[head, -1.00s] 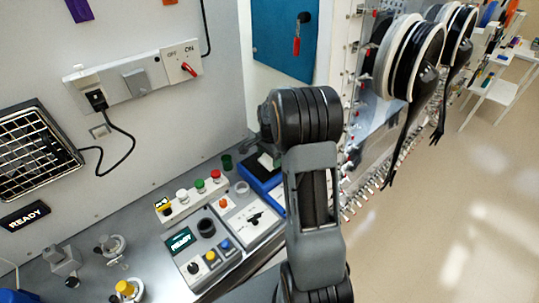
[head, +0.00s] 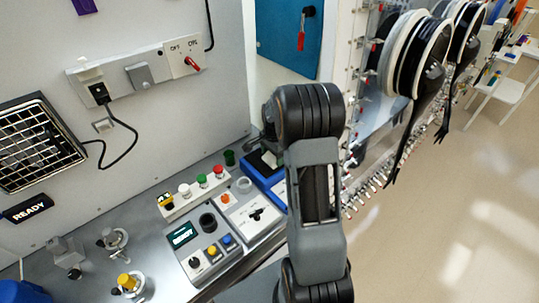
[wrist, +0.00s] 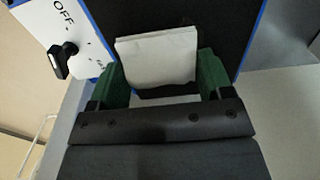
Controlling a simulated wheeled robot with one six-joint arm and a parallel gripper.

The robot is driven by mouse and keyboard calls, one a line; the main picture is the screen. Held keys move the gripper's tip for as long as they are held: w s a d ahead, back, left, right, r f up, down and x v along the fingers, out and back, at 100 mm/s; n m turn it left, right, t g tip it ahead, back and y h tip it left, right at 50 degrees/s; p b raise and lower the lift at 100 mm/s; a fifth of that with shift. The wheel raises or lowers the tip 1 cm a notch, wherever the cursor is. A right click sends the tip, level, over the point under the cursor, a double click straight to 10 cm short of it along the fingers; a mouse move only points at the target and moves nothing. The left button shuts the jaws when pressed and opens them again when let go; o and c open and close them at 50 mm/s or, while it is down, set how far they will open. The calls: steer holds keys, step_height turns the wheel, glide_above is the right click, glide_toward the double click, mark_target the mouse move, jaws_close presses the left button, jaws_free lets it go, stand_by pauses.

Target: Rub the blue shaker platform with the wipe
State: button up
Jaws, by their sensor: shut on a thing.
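The white wipe (wrist: 157,58) is a folded pad held between the green fingers of my gripper (wrist: 160,82) in the wrist view. Behind it is the black top of the blue-edged shaker platform (wrist: 205,14); I cannot tell whether the wipe touches it. In the head view the blue shaker platform (head: 269,178) sits on the bench, partly hidden by my arm. My gripper and the wipe are mostly hidden behind the arm there.
A white control box (head: 250,214) with a knob adjoins the platform, and its OFF marking shows in the wrist view. A row of coloured buttons (head: 202,182) and a small green cup (head: 229,158) stand close by. Gloved ports (head: 425,50) line the right.

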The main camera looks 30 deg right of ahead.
mark_target(272, 155)
steer(key=r+p, duration=0.1)
steer(key=r, duration=0.2)
steer(key=r+p, duration=0.1)
steer(key=r, duration=0.1)
steer(key=shift+a+r+p, duration=0.1)
steer(key=shift+a+p, duration=0.2)
steer(key=shift+p, duration=0.05)
steer(key=shift+d+r+p, duration=0.1)
steer(key=shift+r+p, duration=0.55)
steer(key=shift+r, duration=0.85)
